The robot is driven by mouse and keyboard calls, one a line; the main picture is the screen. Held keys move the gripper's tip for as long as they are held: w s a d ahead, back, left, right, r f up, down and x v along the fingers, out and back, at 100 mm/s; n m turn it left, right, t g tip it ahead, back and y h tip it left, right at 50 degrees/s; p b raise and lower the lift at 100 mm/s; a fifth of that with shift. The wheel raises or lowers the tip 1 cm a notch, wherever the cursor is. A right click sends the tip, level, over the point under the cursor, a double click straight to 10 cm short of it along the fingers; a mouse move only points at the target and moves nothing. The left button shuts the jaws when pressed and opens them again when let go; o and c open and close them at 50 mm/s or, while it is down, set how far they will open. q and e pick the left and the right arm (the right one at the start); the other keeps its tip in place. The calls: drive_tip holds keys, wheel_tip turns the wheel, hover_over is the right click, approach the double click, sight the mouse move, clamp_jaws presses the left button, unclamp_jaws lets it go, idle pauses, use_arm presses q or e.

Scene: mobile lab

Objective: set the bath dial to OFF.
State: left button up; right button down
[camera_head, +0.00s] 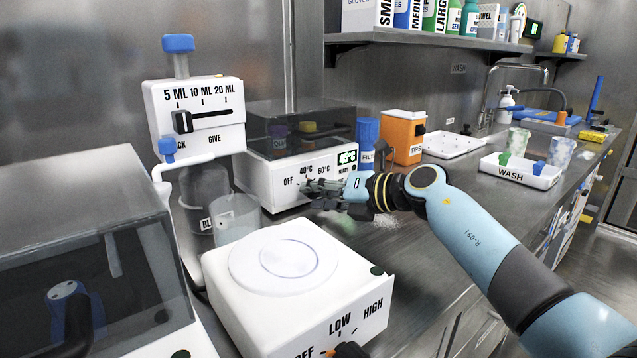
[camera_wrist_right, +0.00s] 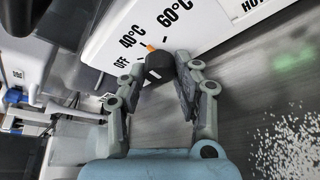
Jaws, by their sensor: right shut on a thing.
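The white bath (camera_head: 262,182) has a dark lid, a lit green display (camera_head: 347,157) and the labels OFF, 40°C and 60°C on its front. In the right wrist view its black dial (camera_wrist_right: 159,67) has an orange pointer, which points up-left close to the 40°C label (camera_wrist_right: 130,37), away from OFF (camera_wrist_right: 121,63). My right gripper (camera_head: 318,189) reaches the bath front from the right. In the right wrist view its two fingers (camera_wrist_right: 160,82) are shut on the dial, one each side. In the head view the gripper hides the dial. My left gripper is not in view.
A white hotplate (camera_head: 237,290) with its own LOW and HIGH dial stands in front. A glass beaker (camera_head: 235,217) stands left of the bath. A blue container (camera_head: 367,140) and an orange tips box (camera_head: 402,137) stand behind my gripper. White grains (camera_wrist_right: 290,140) lie on the counter.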

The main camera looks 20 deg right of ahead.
drive_tip(key=n+p, duration=0.1)
drive_tip(key=n+h+p, duration=0.1)
drive_tip(key=p, duration=0.1)
drive_tip(key=n+h+p, duration=0.1)
drive_tip(key=n+p, duration=0.1)
drive_tip(key=shift+r, duration=0.25)
drive_tip(key=shift+a+n+t+h+p, duration=0.1)
drive_tip(key=shift+n+t+h+p, duration=0.2)
drive_tip(key=shift+n+h+p, duration=0.45)
drive_tip(key=n+h+p, duration=0.1)
drive_tip(key=n+p, duration=0.1)
drive_tip(key=shift+f+p, duration=0.1)
drive_tip(key=shift+p, duration=0.25)
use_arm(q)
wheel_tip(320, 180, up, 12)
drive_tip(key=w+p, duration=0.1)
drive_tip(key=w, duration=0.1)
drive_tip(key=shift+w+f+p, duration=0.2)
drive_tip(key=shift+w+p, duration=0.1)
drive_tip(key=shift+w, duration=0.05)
use_arm(e)
drive_tip(key=shift+f+n+t+h, duration=0.15)
drive_tip(key=shift+n+t+h, duration=0.45)
drive_tip(key=shift+n+h, duration=0.35)
drive_tip(key=shift+s, duration=0.1)
drive_tip(key=c, duration=1.2)
unclamp_jaws()
drive_tip(key=shift+c, duration=0.2)
